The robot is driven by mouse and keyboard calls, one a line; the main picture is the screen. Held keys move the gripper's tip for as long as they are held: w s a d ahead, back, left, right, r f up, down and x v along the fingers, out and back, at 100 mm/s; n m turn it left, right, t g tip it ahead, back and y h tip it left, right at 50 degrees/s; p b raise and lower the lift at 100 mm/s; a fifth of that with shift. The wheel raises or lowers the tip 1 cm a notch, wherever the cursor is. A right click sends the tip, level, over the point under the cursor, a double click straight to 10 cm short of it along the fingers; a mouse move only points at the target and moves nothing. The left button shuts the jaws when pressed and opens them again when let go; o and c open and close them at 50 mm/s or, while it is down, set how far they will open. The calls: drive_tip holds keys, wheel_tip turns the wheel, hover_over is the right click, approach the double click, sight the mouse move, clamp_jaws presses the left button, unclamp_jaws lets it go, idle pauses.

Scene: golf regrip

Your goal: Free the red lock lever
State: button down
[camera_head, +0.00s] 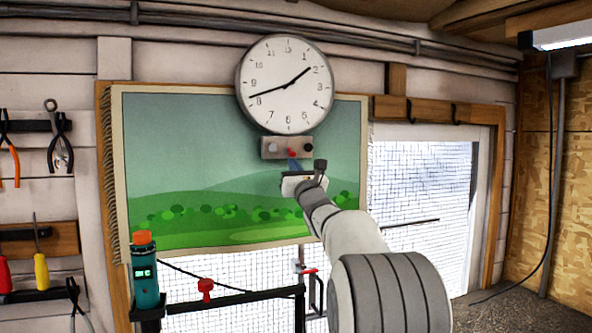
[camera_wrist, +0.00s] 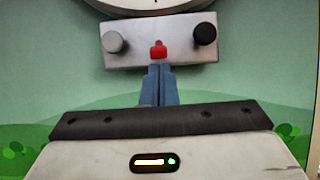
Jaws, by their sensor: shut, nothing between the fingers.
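The red lock lever (camera_wrist: 158,50) sits in the middle of a grey metal panel (camera_wrist: 185,61) below the clock. The head view shows the red lever (camera_head: 291,152) small on the same panel. A grey knob (camera_wrist: 114,42) is left of the lever and a black knob (camera_wrist: 204,34) is right of it. My gripper (camera_wrist: 158,68) is shut, with its blue fingers together just below the red lever in the wrist view. Whether the fingertips touch the lever or stop in front of it, I cannot tell.
A round wall clock (camera_head: 284,84) hangs directly above the panel. A green landscape picture (camera_head: 190,165) is behind it. Tools such as pliers (camera_head: 60,145) hang at the left. A teal device (camera_head: 145,280) and a red clamp (camera_head: 206,290) are on a dark rail at lower left.

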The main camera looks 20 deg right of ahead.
drive_tip(key=shift+s+g, duration=0.1)
drive_tip(key=shift+g, duration=0.3)
